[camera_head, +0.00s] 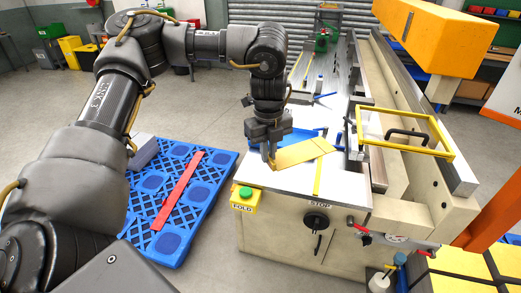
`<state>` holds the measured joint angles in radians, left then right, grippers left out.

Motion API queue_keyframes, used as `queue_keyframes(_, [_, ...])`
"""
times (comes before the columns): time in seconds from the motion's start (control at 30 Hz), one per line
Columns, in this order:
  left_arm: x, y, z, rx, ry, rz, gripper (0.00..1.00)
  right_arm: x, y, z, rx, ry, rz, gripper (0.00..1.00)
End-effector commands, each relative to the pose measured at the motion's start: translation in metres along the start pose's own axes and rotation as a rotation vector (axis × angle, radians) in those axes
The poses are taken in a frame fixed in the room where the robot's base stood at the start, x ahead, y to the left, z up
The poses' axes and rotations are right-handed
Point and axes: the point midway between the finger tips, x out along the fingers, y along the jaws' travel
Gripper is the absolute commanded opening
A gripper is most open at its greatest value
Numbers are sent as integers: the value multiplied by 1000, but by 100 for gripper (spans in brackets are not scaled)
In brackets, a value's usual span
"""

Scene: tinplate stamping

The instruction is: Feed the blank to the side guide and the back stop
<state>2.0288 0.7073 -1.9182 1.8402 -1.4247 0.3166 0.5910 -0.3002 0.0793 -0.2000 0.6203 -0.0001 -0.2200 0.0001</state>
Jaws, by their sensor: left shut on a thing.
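A flat gold-yellow blank (308,150) lies at or just above the pale machine table (285,185), set at a slant. My left gripper (271,163) comes down from above and is shut on the blank's left end. The blank's right end reaches towards the press side of the table. A blue flat piece (290,138) shows behind the blank, partly hidden by the gripper. I cannot tell for certain which parts are the side guide and the back stop. My right gripper is not in view.
A yellow-framed guard (408,113) and the machine's long beam (425,120) stand to the right. A green button (245,191) on a yellow FOLD box is at the table's front left corner. A blue pallet (218,170) with a red strip (178,190) is on the floor at left.

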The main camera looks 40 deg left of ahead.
Motion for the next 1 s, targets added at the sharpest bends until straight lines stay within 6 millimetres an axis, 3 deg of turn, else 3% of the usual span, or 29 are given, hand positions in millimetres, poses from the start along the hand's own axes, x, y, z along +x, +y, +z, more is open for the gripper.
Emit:
queue_keyframes(0.4, [-19,-8,-59,-1066,-1,2,0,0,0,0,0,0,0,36])
queue_keyframes(0.6, [-24,-6,-80,-1484,-8,6,0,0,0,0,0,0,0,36])
queue_keyframes(0.8, [-26,-5,-90,-1718,-15,6,0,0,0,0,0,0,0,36])
queue_keyframes(1.0, [-27,-5,-93,-1780,-16,7,0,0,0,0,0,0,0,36])
